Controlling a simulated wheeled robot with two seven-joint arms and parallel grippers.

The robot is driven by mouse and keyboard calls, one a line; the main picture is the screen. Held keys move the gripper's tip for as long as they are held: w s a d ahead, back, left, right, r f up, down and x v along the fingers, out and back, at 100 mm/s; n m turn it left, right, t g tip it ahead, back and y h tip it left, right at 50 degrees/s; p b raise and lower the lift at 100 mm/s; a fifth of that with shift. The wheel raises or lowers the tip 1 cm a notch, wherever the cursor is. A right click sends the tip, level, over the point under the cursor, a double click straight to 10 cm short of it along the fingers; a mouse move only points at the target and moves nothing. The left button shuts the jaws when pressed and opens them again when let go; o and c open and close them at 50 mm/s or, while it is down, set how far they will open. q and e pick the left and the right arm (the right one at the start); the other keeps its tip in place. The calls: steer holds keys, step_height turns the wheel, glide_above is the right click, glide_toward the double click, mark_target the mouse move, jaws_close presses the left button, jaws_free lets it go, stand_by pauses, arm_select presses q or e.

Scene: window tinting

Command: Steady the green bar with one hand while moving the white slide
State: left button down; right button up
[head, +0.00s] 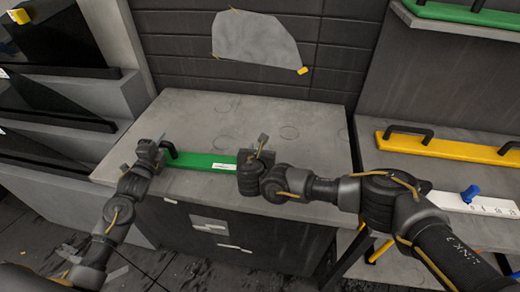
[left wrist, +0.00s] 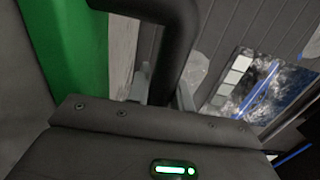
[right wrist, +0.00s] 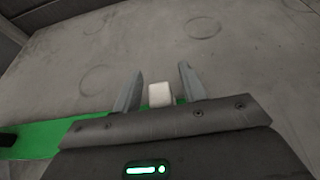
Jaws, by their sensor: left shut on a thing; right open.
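The green bar (head: 205,161) lies flat on the grey cabinet top, with a small white label near its middle. My left gripper (head: 152,152) is at the bar's left end. In the left wrist view its fingers (left wrist: 162,88) are shut on the bar's black handle (left wrist: 176,35). My right gripper (head: 262,150) is over the bar's right end. In the right wrist view its fingers (right wrist: 158,88) are open, with the white slide (right wrist: 160,95) between them and gaps on both sides. The slide is hidden behind my gripper in the head view.
The cabinet top (head: 300,125) is bare behind the bar. A grey sheet (head: 255,38) hangs on the back wall. On the right, a shelf holds a yellow bar (head: 450,148) with black handles and a white strip (head: 470,203) with a blue clamp (head: 470,193).

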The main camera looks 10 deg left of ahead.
jaws_close()
steer(key=shift+a, duration=0.1)
steer(key=a, duration=0.5)
steer(key=s+a, duration=0.1)
steer(key=a, duration=0.2)
jaws_free()
steer(key=shift+w+d, duration=0.1)
steer(key=shift+w, duration=0.05)
